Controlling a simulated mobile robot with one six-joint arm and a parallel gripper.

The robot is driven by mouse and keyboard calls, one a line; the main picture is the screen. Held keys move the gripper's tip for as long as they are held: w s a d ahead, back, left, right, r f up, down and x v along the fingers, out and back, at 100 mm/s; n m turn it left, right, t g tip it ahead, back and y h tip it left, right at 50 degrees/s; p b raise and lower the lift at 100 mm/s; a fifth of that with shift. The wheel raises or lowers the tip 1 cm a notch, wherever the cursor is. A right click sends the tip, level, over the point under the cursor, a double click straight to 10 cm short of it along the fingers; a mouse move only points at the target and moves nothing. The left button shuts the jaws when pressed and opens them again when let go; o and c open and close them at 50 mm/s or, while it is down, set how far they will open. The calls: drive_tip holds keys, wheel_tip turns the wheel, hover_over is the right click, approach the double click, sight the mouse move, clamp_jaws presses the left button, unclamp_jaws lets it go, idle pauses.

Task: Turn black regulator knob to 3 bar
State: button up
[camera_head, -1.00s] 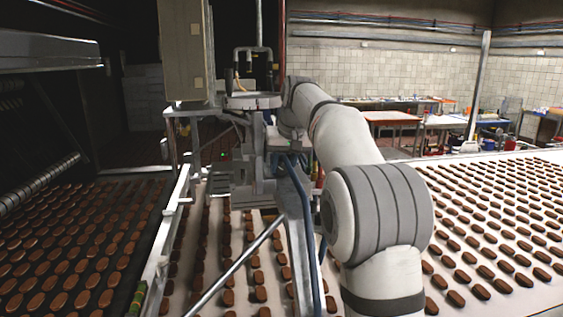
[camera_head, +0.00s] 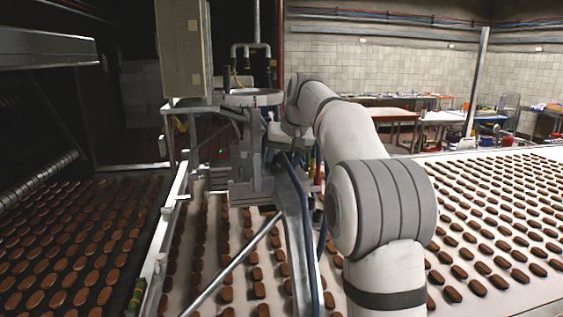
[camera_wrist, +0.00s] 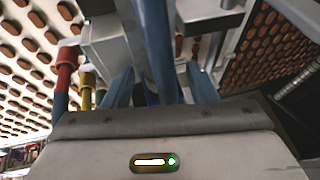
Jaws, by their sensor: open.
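I cannot make out the black regulator knob in either view. In the wrist view my gripper (camera_wrist: 160,82) is open, with its two blue-grey fingers apart. A blue pipe (camera_wrist: 158,40) crosses the view in front of the gap between them. A red fitting (camera_wrist: 67,57) on a blue tube and a yellow-and-white fitting (camera_wrist: 87,82) show left of the fingers. In the head view my arm reaches toward the grey metal depositor frame (camera_head: 242,170); the gripper itself cannot be made out there.
A grey metal box (camera_wrist: 107,45) is close to the fingers in the wrist view. In the head view, conveyors with rows of brown biscuits (camera_head: 480,285) lie on both sides. A beige cabinet (camera_head: 183,48) and a slanted metal bar (camera_head: 235,265) stand near the frame.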

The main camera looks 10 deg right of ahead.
drive_tip(key=v, duration=0.7)
drive_tip(key=shift+r, duration=0.4)
drive_tip(key=shift+s+f, duration=0.1)
drive_tip(key=shift+s, duration=0.05)
